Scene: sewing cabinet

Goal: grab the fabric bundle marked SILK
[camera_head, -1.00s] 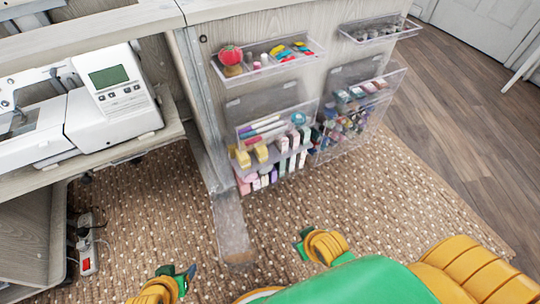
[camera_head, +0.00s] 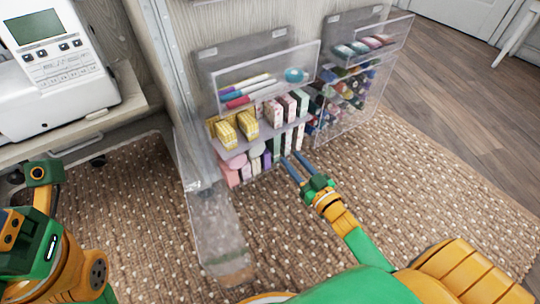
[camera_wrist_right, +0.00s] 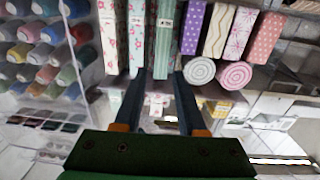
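Fabric bundles (camera_head: 256,165) stand in a row on the lower level of a clear rack. No SILK mark is readable in either view. My right gripper (camera_head: 294,160) is at the right end of this row, fingers pointing at it. In the right wrist view the gripper (camera_wrist_right: 158,76) is open, with nothing visible between its fingers.
Yellow boxes (camera_head: 247,125) and patterned boxes (camera_head: 273,112) stand on the shelf above the bundles. Thread spools (camera_head: 340,92) fill the neighbouring rack. A sewing machine (camera_head: 60,65) stands at left. The woven rug (camera_head: 400,190) is clear at right.

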